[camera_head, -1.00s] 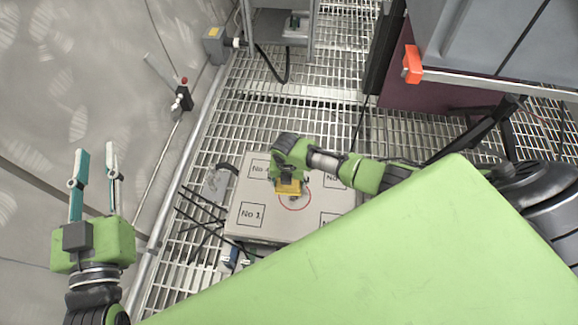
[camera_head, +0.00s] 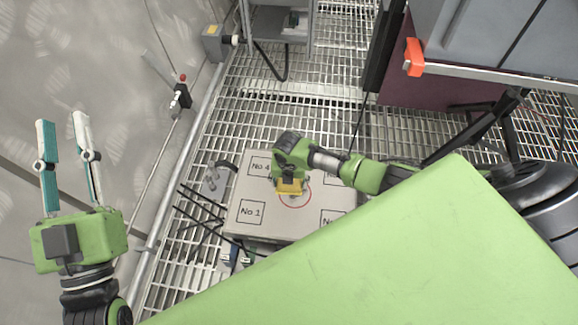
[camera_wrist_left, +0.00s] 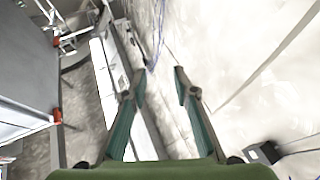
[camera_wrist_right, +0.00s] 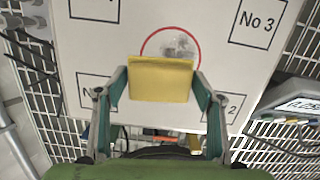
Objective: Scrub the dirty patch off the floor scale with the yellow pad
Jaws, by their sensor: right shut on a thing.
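The floor scale (camera_head: 250,190) is a pale square plate on the grating, with numbered boxes near its corners and a red circle in its middle. In the right wrist view a grey dirty patch (camera_wrist_right: 181,46) lies inside the circle. My right gripper (camera_wrist_right: 160,85) is shut on the yellow pad (camera_wrist_right: 160,80), which covers the near part of the circle. In the head view the pad (camera_head: 290,187) is at the circle's left side; I cannot tell whether it touches the plate. My left gripper (camera_head: 62,140) is open and empty, up at the left by the wall.
A grey device with a display (camera_wrist_right: 300,105) stands beside the scale. Black cables (camera_head: 200,205) lie on the grating left of the scale. A grey cabinet with an orange latch (camera_head: 413,58) is at the upper right. Bare grating (camera_head: 300,115) lies behind the scale.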

